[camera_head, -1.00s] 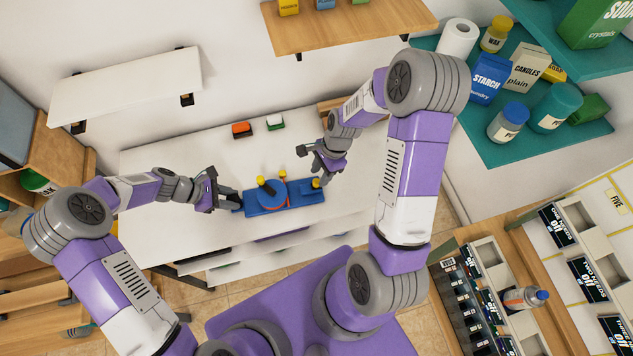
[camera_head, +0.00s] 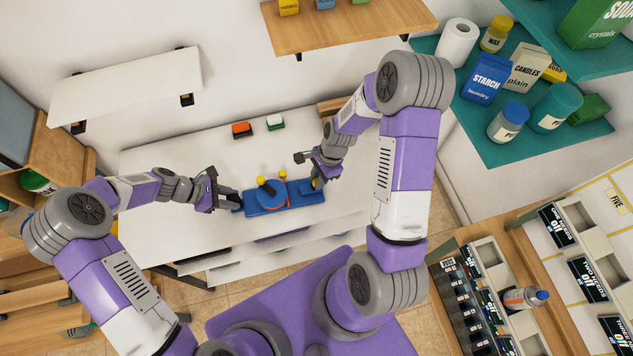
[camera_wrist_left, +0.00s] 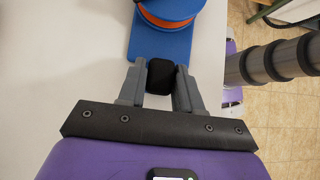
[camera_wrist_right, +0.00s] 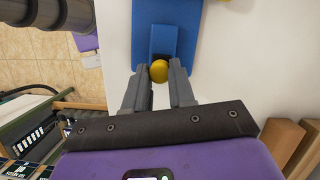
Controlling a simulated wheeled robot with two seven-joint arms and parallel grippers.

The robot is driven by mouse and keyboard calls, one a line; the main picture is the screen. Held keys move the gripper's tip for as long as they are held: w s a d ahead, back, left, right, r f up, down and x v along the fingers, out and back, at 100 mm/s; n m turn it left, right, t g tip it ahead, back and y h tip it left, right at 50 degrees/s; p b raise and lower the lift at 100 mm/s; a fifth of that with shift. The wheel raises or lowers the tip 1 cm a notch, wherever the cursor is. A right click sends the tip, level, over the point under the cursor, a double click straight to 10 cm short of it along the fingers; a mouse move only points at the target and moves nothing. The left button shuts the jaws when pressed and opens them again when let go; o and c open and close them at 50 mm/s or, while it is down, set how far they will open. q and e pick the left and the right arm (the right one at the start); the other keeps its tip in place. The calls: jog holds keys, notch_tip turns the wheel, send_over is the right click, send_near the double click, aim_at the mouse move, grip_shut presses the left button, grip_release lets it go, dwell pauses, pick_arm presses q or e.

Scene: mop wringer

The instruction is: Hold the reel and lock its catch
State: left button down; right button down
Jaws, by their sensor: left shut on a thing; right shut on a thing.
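The blue reel (camera_head: 271,196) with an orange band lies on a blue base (camera_head: 302,192) on the white table. It also shows in the left wrist view (camera_wrist_left: 168,10). My left gripper (camera_head: 232,198) is shut on a black grip (camera_wrist_left: 161,75) at the left end of the base. My right gripper (camera_head: 319,184) is at the right end of the base. In the right wrist view its fingers are shut on a yellow knob (camera_wrist_right: 159,71) by a raised blue block (camera_wrist_right: 163,42). Whether this knob is the catch I cannot tell. Another yellow knob (camera_head: 260,179) stands near the reel.
A red block (camera_head: 242,129) and a green-and-white block (camera_head: 275,122) lie toward the back of the white table (camera_head: 190,160). A wooden shelf (camera_head: 350,25) is above. The table around the base is otherwise mostly clear.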

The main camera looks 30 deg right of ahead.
jog(key=shift+w+a, duration=0.2)
jog(key=shift+a, duration=0.45)
jog(key=shift+w+a, duration=0.1)
jog(key=shift+a, duration=0.3)
jog(key=c, duration=0.9)
grip_release()
jog(key=shift+o, duration=0.2)
jog(key=shift+r, duration=0.1)
jog(key=v, duration=1.1)
jog(key=shift+r, duration=0.4)
